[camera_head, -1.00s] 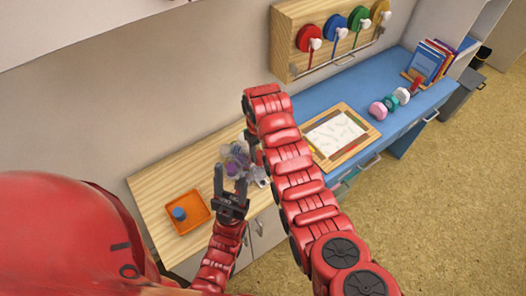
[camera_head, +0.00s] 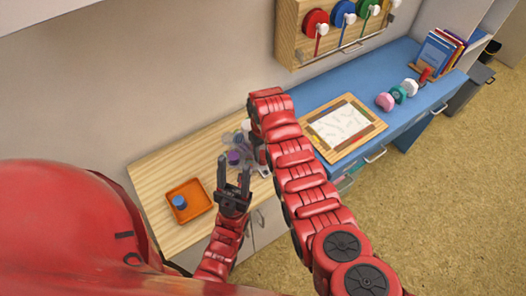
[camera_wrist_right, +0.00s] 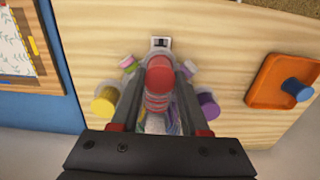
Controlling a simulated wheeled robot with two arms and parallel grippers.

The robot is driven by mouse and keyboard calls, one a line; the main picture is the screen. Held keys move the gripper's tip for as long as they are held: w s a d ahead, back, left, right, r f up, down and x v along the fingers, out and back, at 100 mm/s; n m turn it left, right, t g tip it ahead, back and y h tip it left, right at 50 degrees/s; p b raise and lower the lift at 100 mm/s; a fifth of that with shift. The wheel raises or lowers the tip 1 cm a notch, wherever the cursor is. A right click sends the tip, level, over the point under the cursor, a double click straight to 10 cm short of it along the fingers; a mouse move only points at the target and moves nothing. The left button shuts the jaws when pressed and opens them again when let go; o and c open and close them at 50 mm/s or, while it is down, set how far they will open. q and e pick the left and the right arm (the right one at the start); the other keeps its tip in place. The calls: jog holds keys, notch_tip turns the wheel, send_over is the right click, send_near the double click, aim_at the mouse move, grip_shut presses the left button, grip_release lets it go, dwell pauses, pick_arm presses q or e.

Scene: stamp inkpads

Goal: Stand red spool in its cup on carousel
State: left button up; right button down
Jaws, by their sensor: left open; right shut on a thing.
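In the right wrist view, my right gripper (camera_wrist_right: 158,98) is shut on the red spool (camera_wrist_right: 159,74) and holds it over the carousel (camera_wrist_right: 160,122). The carousel carries a yellow piece (camera_wrist_right: 106,100) at left and a purple piece (camera_wrist_right: 208,106) at right. Whether the red spool touches a cup is hidden by the spool and fingers. In the head view, the carousel (camera_head: 242,140) is partly hidden behind my right arm, and the right gripper is mostly hidden. My left gripper (camera_head: 234,170) is open and empty, in front of the carousel in the picture.
An orange tray (camera_head: 203,205) holding a blue spool (camera_head: 179,202) sits left on the wooden top (camera_head: 150,180). A framed board (camera_head: 375,126) lies on the blue counter (camera_head: 315,88). Dumbbells (camera_head: 397,96) and books (camera_head: 436,52) stand far right. Bare wood lies between tray and carousel.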

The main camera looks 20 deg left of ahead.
jog(key=shift+c, duration=1.6)
grip_release()
jog(key=shift+r+p, duration=0.65)
jog(key=shift+r, duration=0.9)
notch_tip(320, 180, up, 2)
jog(key=shift+w+r+p, duration=0.1)
jog(key=shift+p, duration=0.2)
jog(key=shift+r, duration=1.4)
